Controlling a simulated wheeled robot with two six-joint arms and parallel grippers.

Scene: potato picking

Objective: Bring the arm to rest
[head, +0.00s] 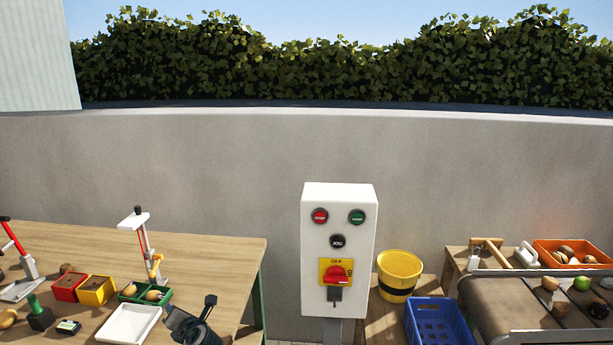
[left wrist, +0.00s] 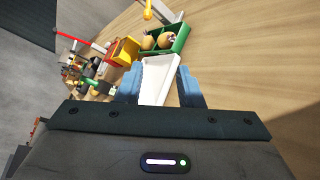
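My left gripper (head: 191,309) shows as a dark shape at the bottom of the head view, just right of the white tray (head: 129,323) on the left table (head: 215,252). In the left wrist view its two blue fingers stand apart, with nothing held between them. The white tray (left wrist: 157,79) lies beyond the fingers in that view. My right gripper is not in view.
A green box (head: 133,293) with potatoes, red (head: 68,291) and yellow (head: 96,293) boxes and red-handled tools crowd the left table. A control box (head: 338,225) stands mid-view. Right are a yellow bucket (head: 398,272), blue crate (head: 432,327) and conveyor (head: 515,305).

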